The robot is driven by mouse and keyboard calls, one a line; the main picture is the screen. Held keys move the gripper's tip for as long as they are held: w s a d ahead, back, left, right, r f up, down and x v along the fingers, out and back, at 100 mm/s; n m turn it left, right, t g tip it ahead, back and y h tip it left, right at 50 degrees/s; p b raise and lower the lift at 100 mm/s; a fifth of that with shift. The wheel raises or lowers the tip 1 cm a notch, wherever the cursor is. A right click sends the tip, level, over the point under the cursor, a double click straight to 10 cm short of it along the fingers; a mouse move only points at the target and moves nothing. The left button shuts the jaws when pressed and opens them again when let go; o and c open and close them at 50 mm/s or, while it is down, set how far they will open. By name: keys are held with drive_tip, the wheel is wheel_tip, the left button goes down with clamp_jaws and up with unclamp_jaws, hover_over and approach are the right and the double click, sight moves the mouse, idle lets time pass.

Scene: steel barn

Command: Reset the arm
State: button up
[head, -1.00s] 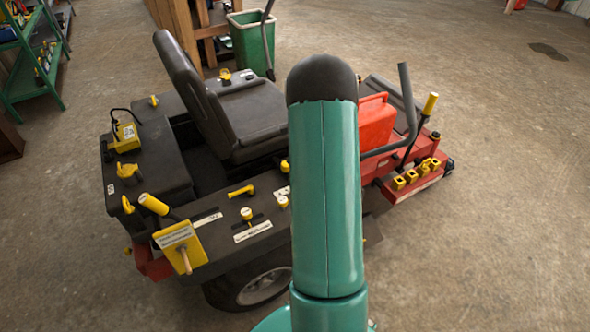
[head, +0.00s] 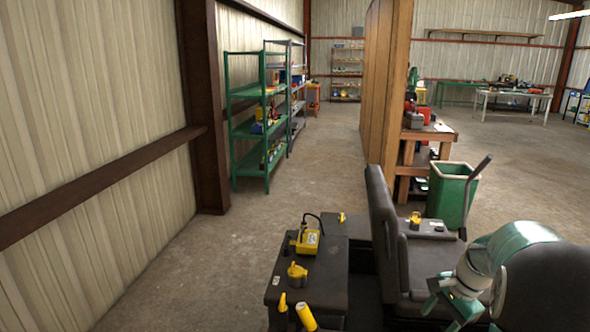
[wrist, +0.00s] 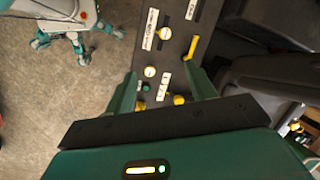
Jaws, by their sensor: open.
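My gripper (wrist: 165,85) is open and empty in the wrist view, its two green fingers apart above the mower's dark control panel (wrist: 172,48). Yellow and white knobs on the panel show between and beyond the fingers. Whether a finger touches the panel I cannot tell. In the head view, my green arm is folded at the lower right over the riding mower, its dark rounded end nearest me. My gripper (head: 452,308) points down there beside the black seat (head: 385,240); its tips are partly cut off by the picture edge.
The mower's black side box (head: 308,285) carries a yellow device (head: 305,241) and yellow caps. A green bin (head: 452,195) stands behind the mower. Green shelves (head: 246,130) line the left wall. A wooden partition (head: 385,90) stands mid-view. Open floor (head: 225,260) lies left of the mower.

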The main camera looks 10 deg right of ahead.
drive_tip(key=s+a+r+n+t+h, duration=0.1)
drive_tip(key=s+a+r+n, duration=0.2)
drive_tip(key=a+r, duration=0.3)
drive_tip(key=s+a+r+n+h, duration=0.15)
drive_tip(key=a+r+n, duration=0.25)
drive_tip(key=a, duration=0.4)
drive_tip(key=s+a+r+n+t, duration=0.3)
drive_tip(key=s+a+n, duration=0.5)
drive_tip(key=s+a, duration=0.2)
drive_tip(key=shift+s+a, duration=0.4)
drive_tip(key=shift+s, duration=0.85)
drive_tip(key=c, duration=0.4)
drive_tip(key=shift+d, duration=0.1)
drive_tip(key=shift+d, duration=0.1)
